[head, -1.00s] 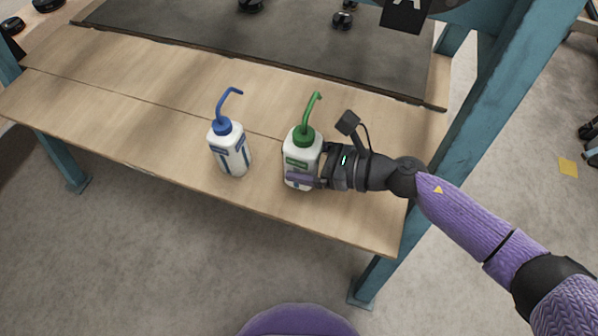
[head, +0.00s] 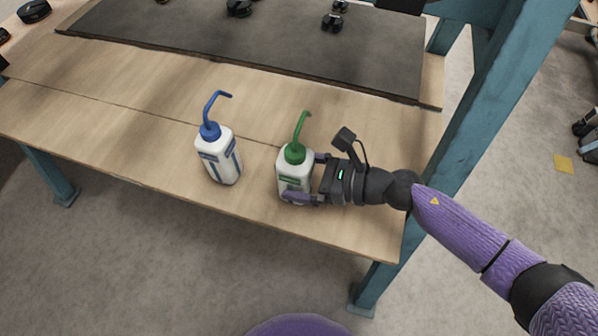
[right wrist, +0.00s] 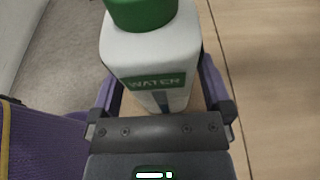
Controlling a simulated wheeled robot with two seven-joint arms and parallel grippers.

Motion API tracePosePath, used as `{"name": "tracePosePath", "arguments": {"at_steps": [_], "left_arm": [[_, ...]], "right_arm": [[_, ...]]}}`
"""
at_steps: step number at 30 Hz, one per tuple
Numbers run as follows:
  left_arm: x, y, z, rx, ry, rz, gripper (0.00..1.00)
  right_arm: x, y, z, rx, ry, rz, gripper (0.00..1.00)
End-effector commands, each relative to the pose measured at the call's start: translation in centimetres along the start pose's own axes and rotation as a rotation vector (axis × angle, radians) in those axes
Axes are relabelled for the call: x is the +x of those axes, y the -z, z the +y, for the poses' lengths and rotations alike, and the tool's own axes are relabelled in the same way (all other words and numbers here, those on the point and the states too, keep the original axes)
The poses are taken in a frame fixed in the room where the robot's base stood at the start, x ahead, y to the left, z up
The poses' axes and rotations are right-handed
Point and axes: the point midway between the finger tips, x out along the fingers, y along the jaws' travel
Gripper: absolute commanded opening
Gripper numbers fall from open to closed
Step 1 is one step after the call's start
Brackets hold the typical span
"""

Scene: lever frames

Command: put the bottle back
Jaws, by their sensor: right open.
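A white bottle with a green cap and green bent spout (head: 295,167) stands upright on the wooden table (head: 130,130), near its front right. In the right wrist view the bottle (right wrist: 152,55) carries a green label reading "WATER". My right gripper (head: 303,180) is open, with its fingers on either side of this bottle; in the right wrist view the gripper (right wrist: 165,95) shows gaps beside the bottle. A second white bottle with a blue cap and spout (head: 219,158) stands upright to the left. My left gripper is out of view.
A dark mat (head: 250,45) covers the back of the table, with several small black objects on it. A teal post (head: 490,120) rises at the table's right end. The table's left front is clear.

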Motion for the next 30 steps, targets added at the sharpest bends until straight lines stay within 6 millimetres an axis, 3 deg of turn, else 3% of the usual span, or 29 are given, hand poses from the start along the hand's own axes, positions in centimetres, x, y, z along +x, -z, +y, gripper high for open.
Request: {"name": "tracePosePath", "arguments": {"at_steps": [6, 12, 17, 30], "left_arm": [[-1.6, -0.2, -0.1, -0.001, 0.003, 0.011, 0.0], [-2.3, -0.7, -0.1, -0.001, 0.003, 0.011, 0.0], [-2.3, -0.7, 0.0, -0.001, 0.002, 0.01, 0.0], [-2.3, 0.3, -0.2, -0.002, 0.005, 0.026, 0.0]], "right_arm": [[-6.4, -0.2, 0.1, 0.001, 0.002, 0.006, 1.0], [-10.4, -0.1, 0.0, 0.0, 0.0, 0.003, 1.0], [-11.3, 0.0, 0.1, 0.0, -0.001, 0.001, 1.0], [-11.3, 0.0, 0.1, 0.0, -0.001, 0.001, 1.0]]}}
